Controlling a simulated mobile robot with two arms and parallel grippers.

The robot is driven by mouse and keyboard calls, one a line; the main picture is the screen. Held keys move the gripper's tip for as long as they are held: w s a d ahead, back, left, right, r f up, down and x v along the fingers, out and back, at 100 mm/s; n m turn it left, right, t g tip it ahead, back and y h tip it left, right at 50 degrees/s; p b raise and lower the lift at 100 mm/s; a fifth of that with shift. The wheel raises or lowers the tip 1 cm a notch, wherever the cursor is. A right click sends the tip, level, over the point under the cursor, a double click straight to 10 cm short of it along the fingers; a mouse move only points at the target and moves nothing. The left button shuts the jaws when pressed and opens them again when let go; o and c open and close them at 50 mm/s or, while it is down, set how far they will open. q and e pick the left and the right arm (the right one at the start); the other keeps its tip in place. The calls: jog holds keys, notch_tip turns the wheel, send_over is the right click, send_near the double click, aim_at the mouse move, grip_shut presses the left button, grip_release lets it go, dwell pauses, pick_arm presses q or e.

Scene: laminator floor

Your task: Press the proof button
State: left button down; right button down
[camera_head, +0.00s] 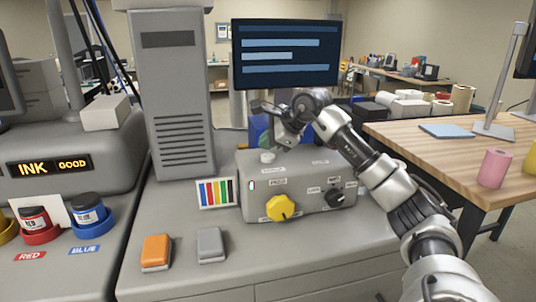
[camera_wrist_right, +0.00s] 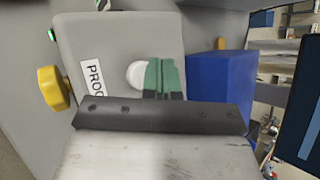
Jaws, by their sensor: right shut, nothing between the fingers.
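The proof button is a white round cap (camera_head: 267,157) on top of the grey control box (camera_head: 310,199), near its left end. In the right wrist view the button (camera_wrist_right: 136,75) shows next to a label (camera_wrist_right: 92,80) partly reading "PROO". My right gripper (camera_head: 269,142) points down over the box, just above the button. Its green fingers (camera_wrist_right: 163,66) are shut and empty, and in the wrist view they appear beside the button, partly overlapping its edge. I cannot tell whether they touch it. My left gripper is not in view.
A yellow knob (camera_head: 281,208) and a black knob (camera_head: 336,197) are on the box front. A blue block (camera_wrist_right: 219,82) stands behind the box. A dark monitor (camera_head: 286,55) rises behind. An orange pad (camera_head: 156,252) and a grey pad (camera_head: 210,244) are in front.

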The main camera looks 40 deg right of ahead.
aim_at(268, 156)
jog(key=shift+r, duration=0.1)
notch_tip(268, 156, up, 5)
jog(key=p, duration=0.5)
dwell(0.7)
